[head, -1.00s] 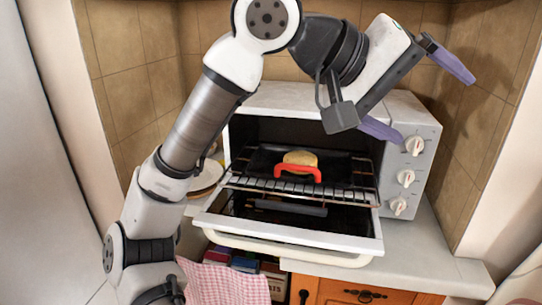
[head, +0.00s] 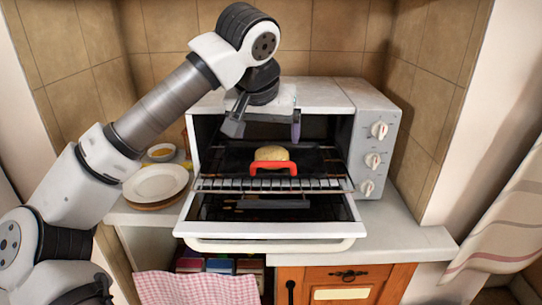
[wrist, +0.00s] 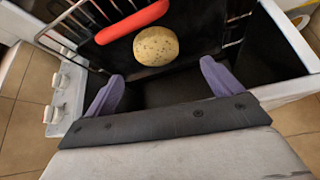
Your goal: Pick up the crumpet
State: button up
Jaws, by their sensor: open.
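The crumpet (head: 270,153) is a round, pale golden cake on a dark tray (head: 235,158) inside the open toaster oven (head: 372,115). A red handle (head: 273,165) stands at the tray's near edge, just in front of the crumpet. In the wrist view the speckled crumpet (wrist: 156,45) lies beyond the fingertips, beside the red handle (wrist: 132,22). My gripper (head: 265,130) is at the oven's upper opening. In the wrist view its purple fingers (wrist: 162,72) are spread apart with nothing between them. The crumpet is clear of both fingers.
The oven door (head: 270,230) is folded down, and a wire rack (head: 325,184) sticks out above it. Stacked plates (head: 156,184) and a small bowl (head: 161,152) stand left of the oven. A pink checked cloth (head: 195,288) hangs below. Counter at the right (head: 405,235) is clear.

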aim_at(271, 154)
jog(key=x, duration=0.4)
jog(key=p+x, duration=0.1)
jog(key=x, duration=0.1)
jog(key=shift+s+d+f, duration=0.15)
jog(key=shift+s+f, duration=0.1)
jog(key=shift+f, duration=0.1)
jog(key=c, duration=1.1)
